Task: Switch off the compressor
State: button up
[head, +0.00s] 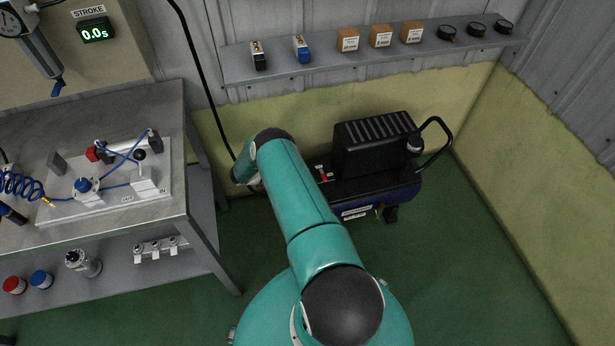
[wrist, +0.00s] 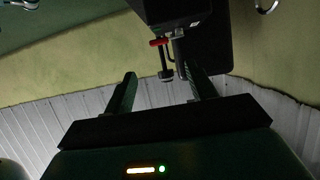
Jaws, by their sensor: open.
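The compressor (head: 375,145) stands on the floor by the back wall in the head view, with a black ribbed cover and a blue tank below. A small red part (head: 323,173) shows at its left end, beside my arm. In the wrist view the compressor's dark body (wrist: 215,40) fills the top centre. A red lever (wrist: 158,42) and a dark fitting hang from it. My gripper (wrist: 158,72) is open, its two fingers apart with the dark fitting showing between them. I see no contact. In the head view my arm hides the fingers.
A workbench (head: 150,100) with a pneumatic board stands at the left. A wall shelf (head: 370,55) with boxes and gauges runs above the compressor. A black hose (head: 200,85) hangs down the wall behind my arm. Green floor (head: 470,260) is clear at the right.

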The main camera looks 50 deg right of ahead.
jog(key=shift+v, duration=1.8)
jog(key=shift+s, duration=0.1)
